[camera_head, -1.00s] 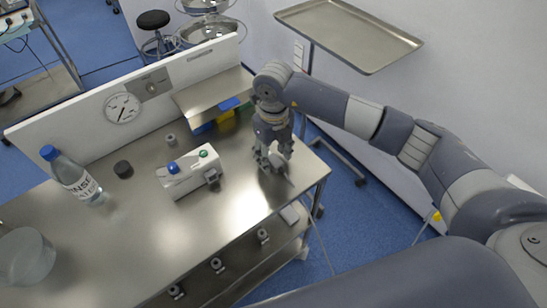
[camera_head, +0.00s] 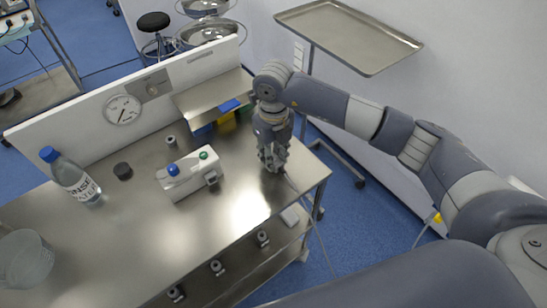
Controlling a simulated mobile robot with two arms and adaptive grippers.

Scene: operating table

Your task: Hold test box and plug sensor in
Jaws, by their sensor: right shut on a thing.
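The test box (camera_head: 191,174) is white with a blue and a green button on top and a dark socket-like part on its right end. It sits on the steel table (camera_head: 140,232), right of the middle. My right gripper (camera_head: 273,166) points down over the table, to the right of the box and apart from it. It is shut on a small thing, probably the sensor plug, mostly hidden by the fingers. A thin cable (camera_head: 318,235) runs from there over the table's right edge. My left gripper is not in view.
A small metal knob (camera_head: 171,141) is behind the box. A raised shelf (camera_head: 210,95) with colored bins below stands at the back. The front middle table is clear.

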